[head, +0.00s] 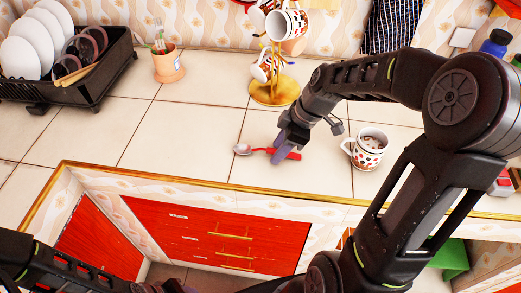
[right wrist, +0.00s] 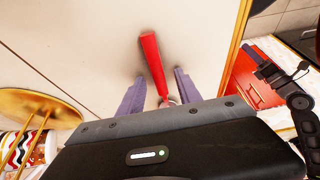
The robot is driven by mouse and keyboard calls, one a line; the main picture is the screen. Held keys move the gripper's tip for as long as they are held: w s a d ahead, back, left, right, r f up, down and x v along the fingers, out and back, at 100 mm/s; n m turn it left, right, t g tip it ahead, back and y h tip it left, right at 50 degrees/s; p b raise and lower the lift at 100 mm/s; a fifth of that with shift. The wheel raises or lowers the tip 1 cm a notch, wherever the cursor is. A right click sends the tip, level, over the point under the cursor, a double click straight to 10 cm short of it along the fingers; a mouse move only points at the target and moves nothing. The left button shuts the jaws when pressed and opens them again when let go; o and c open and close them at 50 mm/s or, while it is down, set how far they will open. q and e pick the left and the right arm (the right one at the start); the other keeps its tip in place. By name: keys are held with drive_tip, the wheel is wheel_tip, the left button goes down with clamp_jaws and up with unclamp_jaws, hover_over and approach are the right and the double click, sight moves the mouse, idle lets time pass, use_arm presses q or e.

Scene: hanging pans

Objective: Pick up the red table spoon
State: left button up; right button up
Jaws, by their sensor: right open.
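The red table spoon (head: 290,154) lies on the tiled counter, its metal bowl to the left and red handle to the right in the head view. My right gripper (head: 280,153) is low over the spoon and partly covers it. In the right wrist view, the red handle (right wrist: 152,60) passes between the two open, spread fingers (right wrist: 159,77); the spoon's bowl end is hidden behind the gripper body. My left gripper (right wrist: 262,63) shows at the right of the wrist view, away from the spoon; its jaw opening is unclear.
A patterned mug (head: 368,153) stands right of my right gripper. A gold mug stand (head: 275,92) with hanging mugs is behind it. A dish rack (head: 90,85) and a terracotta cup (head: 168,68) are at back left. The counter's gold front edge is near the spoon; counter to its left is clear.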

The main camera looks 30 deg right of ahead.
clamp_jaws()
idle(0.4)
drive_tip(key=shift+r, duration=0.1)
wheel_tip(320, 180, up, 10)
drive_tip(key=shift+b, duration=0.4)
idle(1.1)
